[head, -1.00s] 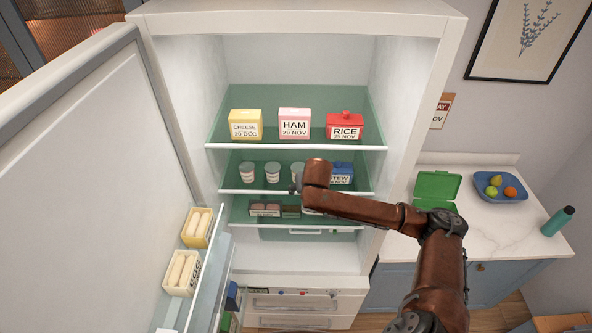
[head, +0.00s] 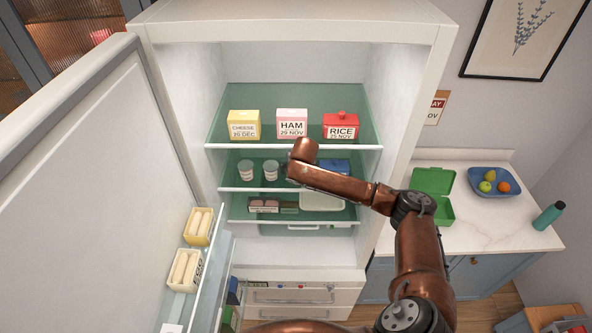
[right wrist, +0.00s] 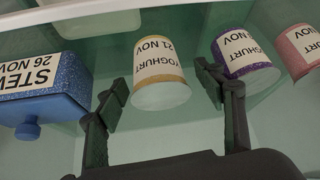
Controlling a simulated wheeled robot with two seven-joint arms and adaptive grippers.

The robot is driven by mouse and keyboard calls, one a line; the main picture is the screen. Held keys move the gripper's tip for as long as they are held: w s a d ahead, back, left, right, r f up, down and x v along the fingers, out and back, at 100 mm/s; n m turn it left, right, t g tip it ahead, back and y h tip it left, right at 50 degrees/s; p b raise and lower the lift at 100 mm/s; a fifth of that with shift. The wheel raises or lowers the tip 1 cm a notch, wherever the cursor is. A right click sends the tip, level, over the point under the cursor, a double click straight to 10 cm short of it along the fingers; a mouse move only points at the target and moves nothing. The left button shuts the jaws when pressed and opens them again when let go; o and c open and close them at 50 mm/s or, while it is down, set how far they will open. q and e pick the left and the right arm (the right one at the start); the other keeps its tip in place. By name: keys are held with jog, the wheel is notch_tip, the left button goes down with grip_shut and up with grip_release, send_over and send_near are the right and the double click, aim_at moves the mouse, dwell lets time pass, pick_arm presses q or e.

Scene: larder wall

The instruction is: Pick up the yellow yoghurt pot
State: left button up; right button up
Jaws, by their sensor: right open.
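The yellow yoghurt pot (right wrist: 161,68), with a white label reading 21 NOV and a pale lid, is in the middle of the right wrist view, where things appear upside down. My right gripper (right wrist: 160,82) is open and empty, with one finger on each side of the pot in the picture. I see a gap on both sides; how far the tips reach along the pot is hard to tell. In the head view my right arm reaches to the fridge's middle shelf (head: 232,188) and mostly hides this pot. My left gripper is out of view.
A purple yoghurt pot (right wrist: 245,58) stands close beside the yellow one, then a pink pot (right wrist: 301,50). A blue stew box (right wrist: 45,90) is on the other side. Above, the top shelf (head: 225,146) holds cheese, ham and rice boxes. The open fridge door (head: 80,190) is at left.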

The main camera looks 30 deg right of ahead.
jog(key=shift+s, duration=0.15)
jog(key=c, duration=1.4)
